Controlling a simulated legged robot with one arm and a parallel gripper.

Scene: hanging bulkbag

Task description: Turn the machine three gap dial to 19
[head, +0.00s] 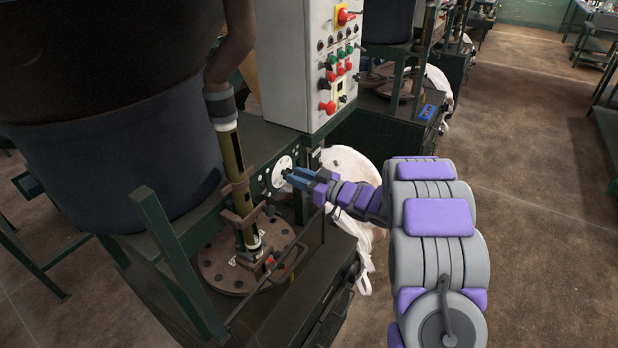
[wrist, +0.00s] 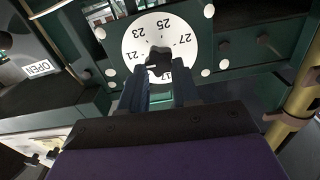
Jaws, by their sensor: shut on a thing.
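A round white gap dial (head: 281,171) is mounted on the green machine's side, just below the control box. In the wrist view the white dial face (wrist: 138,42) shows the numbers 21, 23, 25 and 27, and a black knob (wrist: 159,60) at its centre. My gripper (head: 290,177) reaches the dial from the right, its fingers shut on the black knob. In the wrist view my gripper (wrist: 160,78) has one finger on each side of the knob. The fingers hide the lower part of the dial, so the number 19 cannot be read.
A grey control box (head: 300,75) with buttons and a red-yellow switch stands above the dial. A round brown plate (head: 225,270) and a vertical post (head: 235,165) are to the left. A white bag (head: 350,165) hangs behind my gripper. Open floor (head: 530,200) lies at right.

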